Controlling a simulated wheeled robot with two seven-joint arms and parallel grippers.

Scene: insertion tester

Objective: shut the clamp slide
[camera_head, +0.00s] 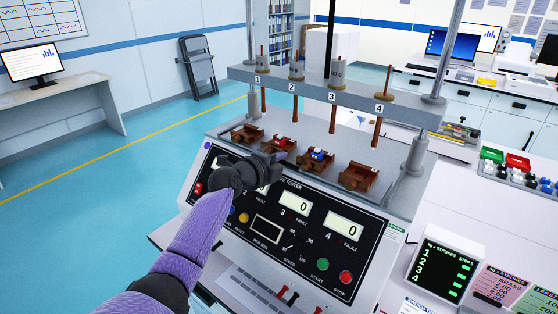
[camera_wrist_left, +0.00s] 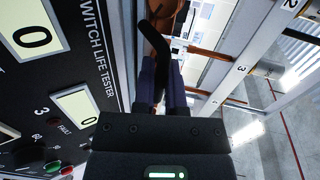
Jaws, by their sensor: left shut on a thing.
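The grey tester (camera_head: 300,215) has a row of brown clamps behind its black front panel. The clamp at station 2 (camera_head: 279,143) holds a red part, and the clamp at station 3 (camera_head: 317,156) holds a blue one. My left gripper (camera_head: 277,157) is at the front of the station 2 clamp, low over the panel's upper edge. The fingers hide most of the held part, and I cannot tell how far the slide is in. My right gripper is out of view.
Clamps at station 1 (camera_head: 247,134) and station 4 (camera_head: 357,178) flank the row. Plungers hang over the clamps from a numbered grey crossbar (camera_head: 310,84) between two posts.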

